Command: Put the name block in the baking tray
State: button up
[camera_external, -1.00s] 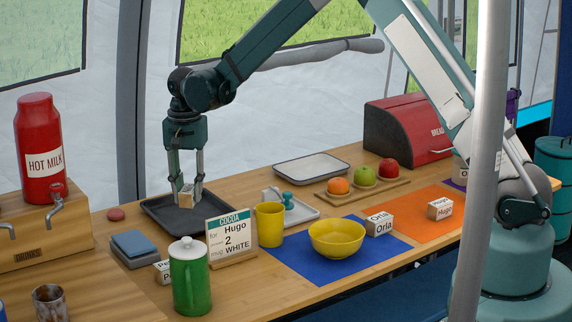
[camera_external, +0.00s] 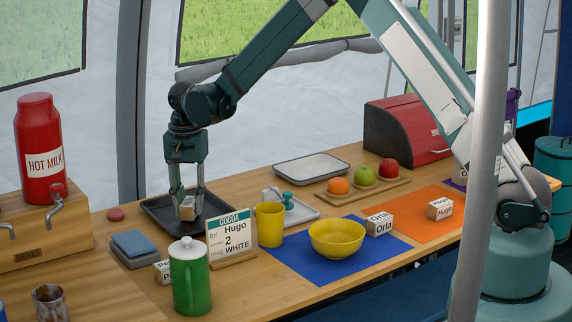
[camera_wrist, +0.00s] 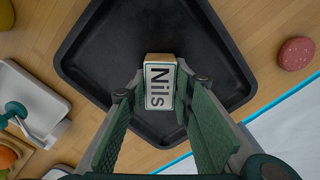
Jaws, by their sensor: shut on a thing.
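The name block (camera_external: 188,208) is a small wooden block; its white face reads "Nils" in the wrist view (camera_wrist: 160,86). My gripper (camera_external: 187,200) is shut on the block, with a finger on each side of it. The baking tray (camera_external: 155,205) is the dark, shallow tray on the table, left of centre in the external view. In the wrist view the tray (camera_wrist: 110,50) lies under the block and gripper. The block is within the tray's outline, low over its floor; I cannot tell whether it touches.
A Cocoa order sign (camera_external: 231,238) stands in front of the tray, beside a yellow cup (camera_external: 270,224) and a green pot (camera_external: 188,276). A light tray (camera_external: 311,169) lies behind. Other name blocks (camera_external: 379,224) lie near the blue and orange mats. Folded cloths (camera_external: 135,246) lie left.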

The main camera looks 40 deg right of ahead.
aim_at(189, 201)
jog(key=shift+f, duration=0.1)
jog(key=o, duration=0.9)
notch_tip(189, 201, up, 12)
jog(key=shift+r+p, duration=0.15)
jog(key=shift+p, duration=0.85)
